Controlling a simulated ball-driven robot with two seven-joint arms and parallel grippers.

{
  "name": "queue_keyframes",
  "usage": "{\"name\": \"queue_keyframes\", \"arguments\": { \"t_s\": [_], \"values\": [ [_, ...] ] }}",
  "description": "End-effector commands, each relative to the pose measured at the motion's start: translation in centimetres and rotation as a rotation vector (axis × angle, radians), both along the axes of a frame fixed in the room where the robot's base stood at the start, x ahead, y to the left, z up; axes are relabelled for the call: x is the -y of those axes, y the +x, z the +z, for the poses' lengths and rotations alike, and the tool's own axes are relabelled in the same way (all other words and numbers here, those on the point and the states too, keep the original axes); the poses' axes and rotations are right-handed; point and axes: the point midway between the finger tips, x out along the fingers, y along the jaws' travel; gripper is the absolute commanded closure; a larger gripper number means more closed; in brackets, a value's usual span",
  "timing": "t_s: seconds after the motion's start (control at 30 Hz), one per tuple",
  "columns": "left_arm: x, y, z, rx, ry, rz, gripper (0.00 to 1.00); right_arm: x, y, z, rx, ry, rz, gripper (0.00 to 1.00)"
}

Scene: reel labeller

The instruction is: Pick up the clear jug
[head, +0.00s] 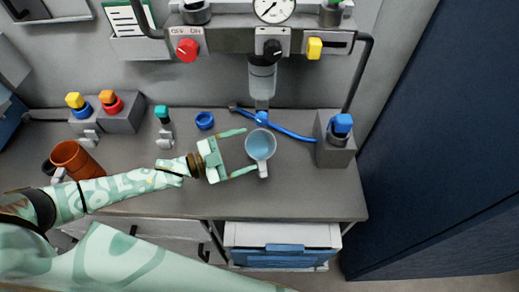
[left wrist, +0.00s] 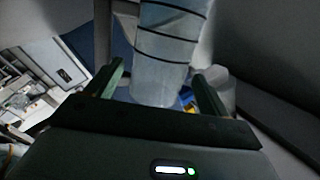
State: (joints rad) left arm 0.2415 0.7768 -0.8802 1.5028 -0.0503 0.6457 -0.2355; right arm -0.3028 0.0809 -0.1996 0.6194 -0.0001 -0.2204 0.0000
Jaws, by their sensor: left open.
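The clear jug (head: 261,144) stands on the grey counter, with bluish contents seen through its round top and its handle pointing toward the counter's front edge. In the left wrist view the jug (left wrist: 163,55) shows as a pale see-through cylinder with dark rings. My left gripper (head: 250,151) is open, coming in from the left at the jug. Its two fingers point at the jug, one toward the back and one toward the front. In the left wrist view the jug lies between and beyond the fingers (left wrist: 160,85); I see no grip on it. My right gripper is not in view.
A blue ring (head: 204,120) and a brown cup (head: 73,157) are left. The counter's front right is clear.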

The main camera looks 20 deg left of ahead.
Motion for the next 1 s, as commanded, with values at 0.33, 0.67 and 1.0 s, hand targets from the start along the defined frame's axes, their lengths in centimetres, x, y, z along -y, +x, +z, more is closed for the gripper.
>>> {"name": "queue_keyframes", "arguments": {
  "t_s": [0.33,0.67,1.0],
  "values": [
    [3.3,3.1,-0.2,0.001,0.000,-0.001,0.20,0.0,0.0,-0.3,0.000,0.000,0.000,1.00],
    [4.2,3.8,-0.3,-0.001,0.001,0.000,0.20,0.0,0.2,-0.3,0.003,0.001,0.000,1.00],
    [4.2,3.8,-0.2,0.000,0.000,0.000,0.55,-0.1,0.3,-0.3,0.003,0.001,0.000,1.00]
  ]
}}
